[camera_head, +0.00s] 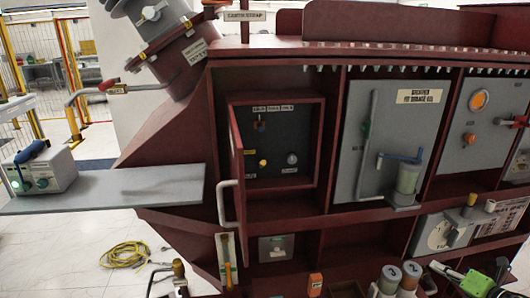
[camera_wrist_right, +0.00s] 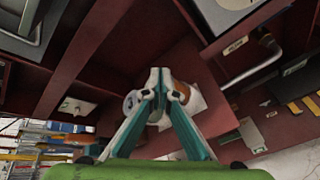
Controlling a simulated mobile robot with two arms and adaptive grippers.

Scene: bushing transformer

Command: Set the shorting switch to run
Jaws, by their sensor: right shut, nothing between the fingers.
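A dark control panel (camera_head: 278,150) is set in a recess of the dark red cabinet in the head view. It carries a small red-tipped lever (camera_head: 260,125) under a row of small labels, a yellow knob (camera_head: 263,162) and a grey knob (camera_head: 292,158). The labels are too small to read, so I cannot tell which control is the shorting switch. A red door (camera_head: 237,150) stands open at the panel's left. My right gripper (camera_head: 438,267) is at the lower right, well away from the panel. In the right wrist view its fingertips (camera_wrist_right: 160,88) meet, with nothing between them.
A grey panel with a blue lever (camera_head: 402,158) and a panel with an orange lamp (camera_head: 479,100) lie right of the recess. Two grey cylinders (camera_head: 390,278) stand near my right gripper. A grey shelf (camera_head: 120,188) juts left, and a yellow cable (camera_head: 125,254) lies on the floor.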

